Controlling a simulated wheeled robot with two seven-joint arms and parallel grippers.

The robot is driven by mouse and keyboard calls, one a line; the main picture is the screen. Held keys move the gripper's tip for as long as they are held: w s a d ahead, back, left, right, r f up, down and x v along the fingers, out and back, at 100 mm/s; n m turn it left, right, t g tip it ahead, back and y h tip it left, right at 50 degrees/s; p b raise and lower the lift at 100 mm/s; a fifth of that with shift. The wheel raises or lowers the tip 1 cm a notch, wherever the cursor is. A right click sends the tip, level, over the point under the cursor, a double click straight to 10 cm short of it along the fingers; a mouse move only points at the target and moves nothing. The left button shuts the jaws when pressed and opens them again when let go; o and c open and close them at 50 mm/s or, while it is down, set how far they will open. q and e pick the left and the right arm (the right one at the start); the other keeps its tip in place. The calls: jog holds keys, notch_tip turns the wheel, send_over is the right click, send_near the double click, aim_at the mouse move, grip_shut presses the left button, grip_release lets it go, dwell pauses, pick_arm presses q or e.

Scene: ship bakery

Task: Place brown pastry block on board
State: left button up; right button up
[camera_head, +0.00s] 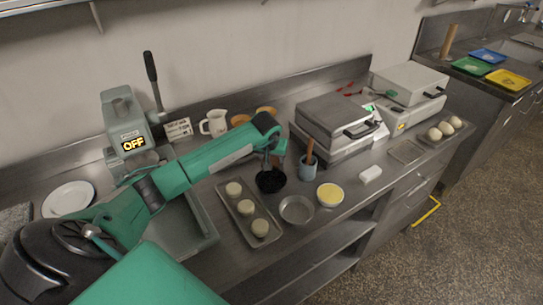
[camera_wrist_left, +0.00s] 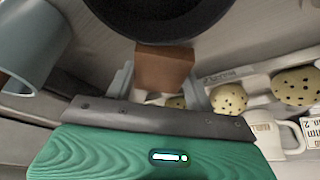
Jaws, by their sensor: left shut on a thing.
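The brown pastry block (camera_wrist_left: 165,70) is between the two fingers of my left gripper (camera_wrist_left: 165,88) in the wrist view, touching both. The gripper is shut on it. In the head view my left gripper (camera_head: 272,162) is over the counter, just above a black bowl (camera_head: 271,181). The bowl's dark round underside or rim (camera_wrist_left: 160,15) also fills the top of the wrist view. I cannot tell for sure which thing is the board; a small flat grey rectangle (camera_head: 407,152) lies on the counter at the right. My right gripper is not in view.
A tray of pale rounds (camera_head: 236,190), a metal bowl (camera_head: 296,210), a yellow-filled bowl (camera_head: 330,195) and a blue-grey pot (camera_head: 308,170) crowd the counter. A white block (camera_head: 370,174) is at the front edge. A white jug (camera_head: 214,123) is at the back.

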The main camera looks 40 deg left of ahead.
pick_arm(q)
jog(key=shift+f+b, duration=0.2)
jog(key=shift+b, duration=0.1)
jog(key=o, duration=1)
jog(key=shift+r, duration=0.1)
